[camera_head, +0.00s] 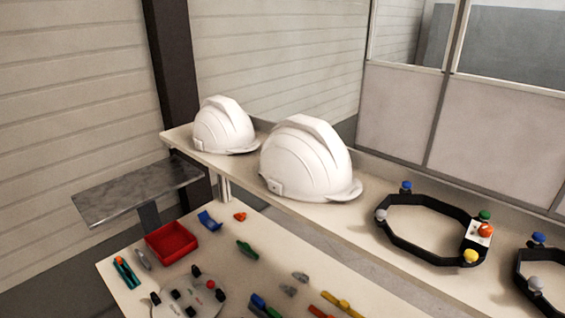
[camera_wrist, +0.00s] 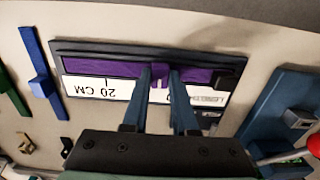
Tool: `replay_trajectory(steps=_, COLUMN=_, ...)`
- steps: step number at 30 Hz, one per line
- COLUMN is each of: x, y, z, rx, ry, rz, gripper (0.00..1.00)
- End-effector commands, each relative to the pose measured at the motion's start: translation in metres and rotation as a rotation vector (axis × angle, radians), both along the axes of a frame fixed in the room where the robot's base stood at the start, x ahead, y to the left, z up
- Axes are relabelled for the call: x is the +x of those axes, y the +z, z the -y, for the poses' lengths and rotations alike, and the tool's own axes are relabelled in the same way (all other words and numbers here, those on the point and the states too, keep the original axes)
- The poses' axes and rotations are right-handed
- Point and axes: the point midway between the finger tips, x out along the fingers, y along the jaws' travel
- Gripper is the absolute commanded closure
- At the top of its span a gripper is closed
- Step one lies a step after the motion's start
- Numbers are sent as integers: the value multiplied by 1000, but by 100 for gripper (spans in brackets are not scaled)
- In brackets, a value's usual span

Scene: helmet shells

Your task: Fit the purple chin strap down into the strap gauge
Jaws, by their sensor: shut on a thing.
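The purple chin strap (camera_wrist: 205,76) shows in the wrist view as a long purple strip lying along the strap gauge. The strap gauge (camera_wrist: 108,48) is a dark-framed holder with a white scale plate marked "20 CM". My gripper (camera_wrist: 161,75) is shut on the middle of the strap, its two blue fingers on either side of a small purple raised part. The strap lies within the frame's outline; I cannot tell whether it is fully seated. The head view shows neither the gripper nor the strap and gauge.
In the wrist view a blue strap (camera_wrist: 42,75) lies to the left and a blue holder (camera_wrist: 278,105) stands close to the right. The head view shows white helmets (camera_head: 303,160), a red tray (camera_head: 171,243) and several small parts on the table.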

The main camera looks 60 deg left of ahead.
Motion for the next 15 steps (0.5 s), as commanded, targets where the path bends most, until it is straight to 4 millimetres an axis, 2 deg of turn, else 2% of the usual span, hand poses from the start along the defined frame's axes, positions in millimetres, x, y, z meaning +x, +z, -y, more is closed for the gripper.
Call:
replay_trajectory(steps=1, x=0, y=-1, z=0, rx=0, ry=0, rz=1, gripper=72)
replay_trajectory(steps=6, x=0, y=0, z=0, rx=0, ry=0, rz=1, gripper=41)
replay_trajectory(steps=7, x=0, y=0, z=0, rx=0, ry=0, rz=1, gripper=39)
replay_trajectory(steps=15, x=0, y=0, z=0, rx=0, ry=0, rz=1, gripper=39)
